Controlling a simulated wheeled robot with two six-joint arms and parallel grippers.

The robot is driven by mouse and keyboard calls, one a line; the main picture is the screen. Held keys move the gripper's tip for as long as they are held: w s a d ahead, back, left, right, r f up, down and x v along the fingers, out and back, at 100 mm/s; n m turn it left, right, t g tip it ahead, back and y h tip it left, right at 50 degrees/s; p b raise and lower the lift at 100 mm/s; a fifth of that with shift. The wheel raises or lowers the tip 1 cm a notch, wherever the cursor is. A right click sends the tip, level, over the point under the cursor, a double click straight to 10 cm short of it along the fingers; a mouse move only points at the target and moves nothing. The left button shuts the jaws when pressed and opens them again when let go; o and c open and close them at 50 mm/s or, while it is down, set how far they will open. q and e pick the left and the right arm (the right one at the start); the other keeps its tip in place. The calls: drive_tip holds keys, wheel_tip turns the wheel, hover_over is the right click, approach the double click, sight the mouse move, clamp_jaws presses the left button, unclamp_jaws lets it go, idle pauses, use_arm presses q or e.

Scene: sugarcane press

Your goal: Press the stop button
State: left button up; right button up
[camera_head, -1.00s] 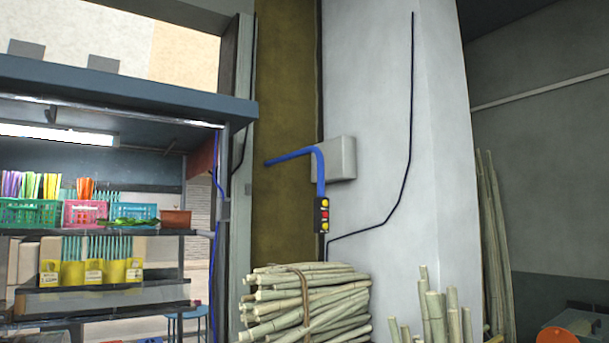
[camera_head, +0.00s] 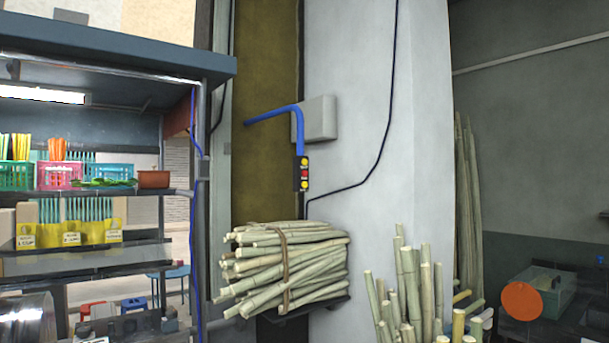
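A small black control box (camera_head: 301,173) hangs at the lower end of a blue bent arm (camera_head: 299,128) in the middle of the view. On its face are a yellow button at the top, a red button (camera_head: 304,173) in the middle and a yellow button at the bottom. Any lettering is too small to read, so I cannot tell from a label which one is the stop button. The box hangs in front of the wall edge, above a tied bundle of sugarcane (camera_head: 283,262). Neither of my grippers is in view.
A shelf unit (camera_head: 100,191) with coloured baskets stands at the left. Upright cane pieces (camera_head: 412,285) stand at the lower right of the bundle. A grey wall box (camera_head: 318,118) is behind the blue arm. An orange disc (camera_head: 521,300) is at the lower right.

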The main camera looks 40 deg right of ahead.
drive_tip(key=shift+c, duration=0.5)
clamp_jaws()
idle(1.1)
